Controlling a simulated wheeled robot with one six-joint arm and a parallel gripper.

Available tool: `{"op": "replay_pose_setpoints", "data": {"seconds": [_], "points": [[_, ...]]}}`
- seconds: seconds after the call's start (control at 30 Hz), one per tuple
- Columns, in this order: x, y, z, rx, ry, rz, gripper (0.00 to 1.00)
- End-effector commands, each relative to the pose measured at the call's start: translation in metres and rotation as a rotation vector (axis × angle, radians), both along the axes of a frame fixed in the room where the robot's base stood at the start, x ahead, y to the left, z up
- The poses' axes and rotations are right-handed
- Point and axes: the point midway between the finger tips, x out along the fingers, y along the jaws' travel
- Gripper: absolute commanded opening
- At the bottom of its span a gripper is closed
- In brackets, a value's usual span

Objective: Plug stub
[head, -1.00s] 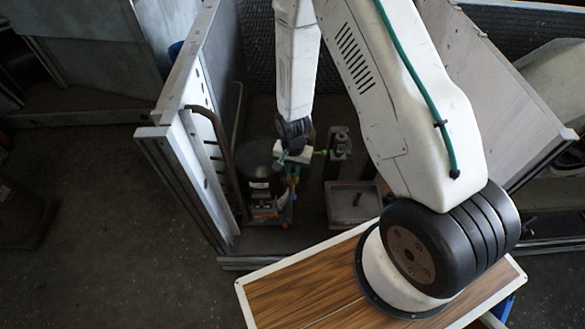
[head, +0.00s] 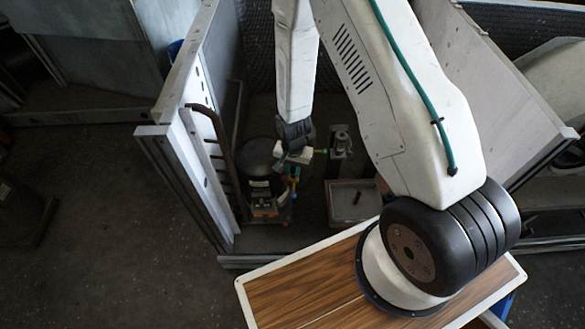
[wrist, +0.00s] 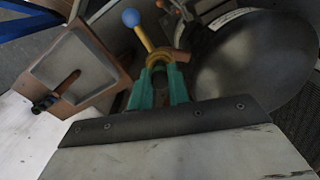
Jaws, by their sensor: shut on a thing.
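My gripper (wrist: 158,88) shows two green fingers in the wrist view, shut on a small brass-coloured piece (wrist: 166,56) at their tips. The fingers partly hide it, so I cannot tell its full shape or whether it touches a stub. A yellow rod with a blue ball end (wrist: 131,18) rises just beyond the fingertips. In the head view, my gripper (head: 281,164) is low beside the dark round housing (head: 259,155), above blue and yellow fittings (head: 294,174). The housing also fills the right of the wrist view (wrist: 250,62). I cannot make out a stub opening clearly.
A shallow tray (head: 340,211) with a dark reddish peg (head: 357,197) stands to the right; the wrist view also shows this tray (wrist: 103,65). A grey metal unit (head: 341,142) is behind it. A panel with a bent pipe (head: 218,130) closes the left side.

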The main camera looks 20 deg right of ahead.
Motion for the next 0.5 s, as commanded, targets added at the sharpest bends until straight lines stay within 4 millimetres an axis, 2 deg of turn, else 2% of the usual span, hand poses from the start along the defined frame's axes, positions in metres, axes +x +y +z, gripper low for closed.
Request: {"op": "replay_pose_setpoints", "data": {"seconds": [0.5], "points": [[-0.0002,0.0001,-0.0041,0.000,0.001,0.000,0.00]]}}
